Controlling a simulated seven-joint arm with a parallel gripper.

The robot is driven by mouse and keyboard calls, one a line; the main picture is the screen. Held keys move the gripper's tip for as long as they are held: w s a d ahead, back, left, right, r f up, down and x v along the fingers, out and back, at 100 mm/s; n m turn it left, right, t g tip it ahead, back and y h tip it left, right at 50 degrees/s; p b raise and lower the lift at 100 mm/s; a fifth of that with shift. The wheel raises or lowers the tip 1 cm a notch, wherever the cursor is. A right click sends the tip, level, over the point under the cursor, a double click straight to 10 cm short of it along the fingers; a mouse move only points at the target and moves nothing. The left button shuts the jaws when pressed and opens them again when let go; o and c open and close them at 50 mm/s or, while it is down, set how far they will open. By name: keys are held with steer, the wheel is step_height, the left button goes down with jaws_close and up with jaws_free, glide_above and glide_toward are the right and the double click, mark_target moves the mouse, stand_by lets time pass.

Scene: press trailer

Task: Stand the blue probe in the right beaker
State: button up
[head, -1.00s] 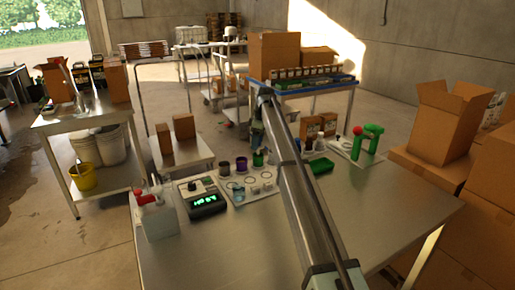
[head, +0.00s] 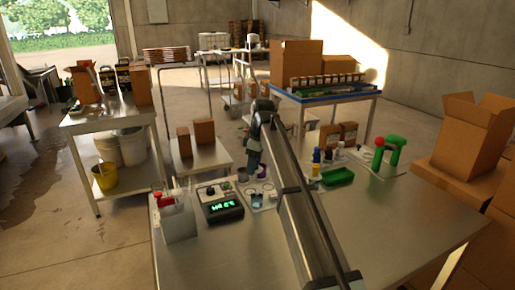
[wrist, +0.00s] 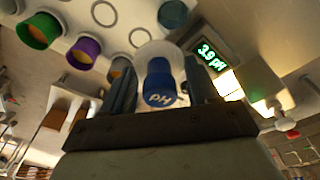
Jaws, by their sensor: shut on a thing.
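My gripper (wrist: 160,90) is shut on the blue probe (wrist: 162,85), whose blue cap is marked pH in the wrist view. In the head view my gripper (head: 255,165) is above the back left of the white mat, close to the dark grey cup (head: 242,175). A clear beaker with bluish contents (head: 257,201) stands on the mat beside the pH meter (head: 222,207). A blue round shape (wrist: 172,13) shows at the top of the wrist view. A pale translucent shape surrounds the probe there; I cannot tell what it is. The probe's lower end is hidden.
A purple cup (wrist: 84,52) and a green cup (wrist: 39,30) stand near the probe. A clear bin (head: 180,218) is left of the meter. A green tray (head: 338,176) and spray bottle (head: 388,153) are to the right. The front of the table is clear.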

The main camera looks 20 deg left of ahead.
mark_target(256, 172)
steer(key=shift+s+d+f+m, duration=0.25)
steer(key=shift+s+d, duration=0.15)
steer(key=shift+s, duration=0.2)
steer(key=shift+s+d+f+m, duration=0.25)
steer(key=shift+s+d, duration=0.15)
steer(key=shift+s, duration=0.15)
steer(key=shift+f, duration=2.85)
steer(key=shift+f, duration=0.55)
steer(key=o, duration=0.9)
step_height(256, 172, up, 11)
steer(key=d, duration=0.1)
steer(key=shift+d, duration=0.35)
